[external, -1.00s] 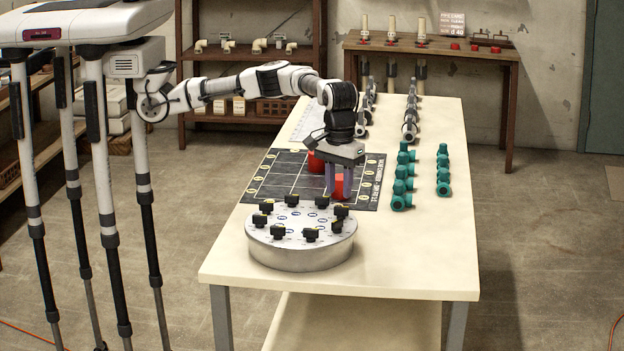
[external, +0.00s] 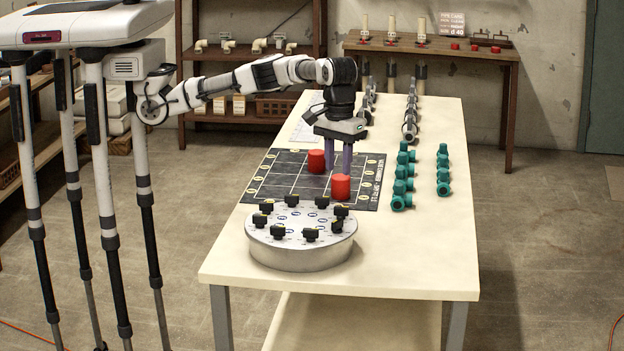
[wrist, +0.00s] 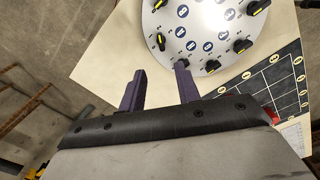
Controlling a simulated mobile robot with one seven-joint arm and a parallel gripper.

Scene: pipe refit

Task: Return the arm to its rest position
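My gripper (external: 338,164) is raised above the black gridded mat (external: 262,187) on the table. Its two purple fingers point down, stand apart and hold nothing. In the wrist view the fingers of my gripper (wrist: 160,85) are also apart, with table surface between them. A red cylinder (external: 341,187) stands upright on the mat below and in front of the fingers. A second red cylinder (external: 316,161) stands farther back on the mat, just left of the fingers. My arm reaches out from the left.
A round grey dial plate (external: 300,258) with several black knobs stands at the table's front. Teal fittings (external: 402,184) stand in rows at the right, with grey fittings (external: 410,120) behind. The table's (external: 380,265) front right is bare. Shelves and a wooden bench stand behind.

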